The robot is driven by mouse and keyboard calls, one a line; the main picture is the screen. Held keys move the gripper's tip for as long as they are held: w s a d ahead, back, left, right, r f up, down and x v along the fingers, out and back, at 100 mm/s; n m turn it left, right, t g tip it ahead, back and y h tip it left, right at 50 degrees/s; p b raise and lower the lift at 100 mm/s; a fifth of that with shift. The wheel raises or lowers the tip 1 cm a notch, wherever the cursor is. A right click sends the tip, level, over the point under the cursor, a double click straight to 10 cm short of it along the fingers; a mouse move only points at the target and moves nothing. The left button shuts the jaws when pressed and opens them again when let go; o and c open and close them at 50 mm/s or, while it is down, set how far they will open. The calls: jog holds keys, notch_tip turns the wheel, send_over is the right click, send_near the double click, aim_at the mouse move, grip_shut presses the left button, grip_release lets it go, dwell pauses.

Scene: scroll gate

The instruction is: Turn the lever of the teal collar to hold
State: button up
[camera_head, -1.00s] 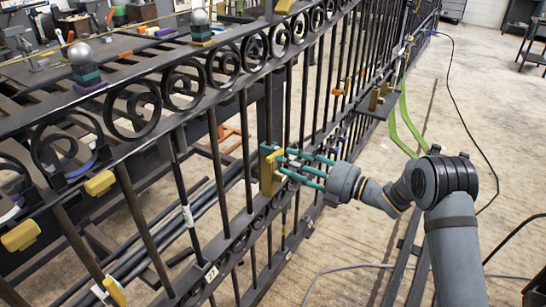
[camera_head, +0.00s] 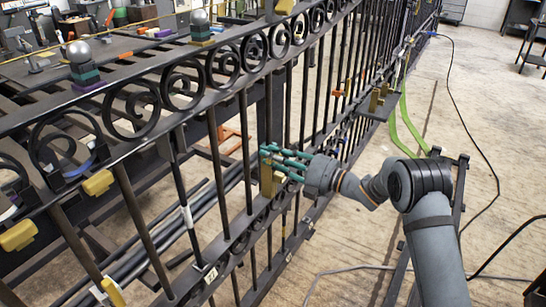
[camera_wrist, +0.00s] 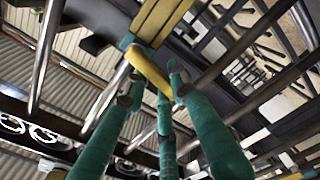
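The teal collar (camera_wrist: 127,42) shows in the wrist view on the gate, beside a yellow plate (camera_wrist: 160,20). Its yellow lever (camera_wrist: 150,72) sticks out between my gripper's teal fingers. In the head view the yellow plate (camera_head: 266,180) is on a gate post, and my fingers largely hide the collar and lever. My gripper (camera_wrist: 156,80) has its fingertips around the lever, with gaps visible between them. The lever's end is close to the right and middle fingers; I cannot tell whether they touch. In the head view my gripper (camera_head: 278,160) reaches the gate from the right.
The black scroll gate (camera_head: 225,150) with upright bars runs diagonally through the head view. Yellow blocks (camera_head: 98,183) and a farther bracket (camera_head: 377,103) are on it. Green hoses (camera_head: 395,135) and a dark cable lie to the right. The concrete floor (camera_head: 355,235) is mostly clear.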

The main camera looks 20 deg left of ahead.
grip_shut()
dwell(0.3)
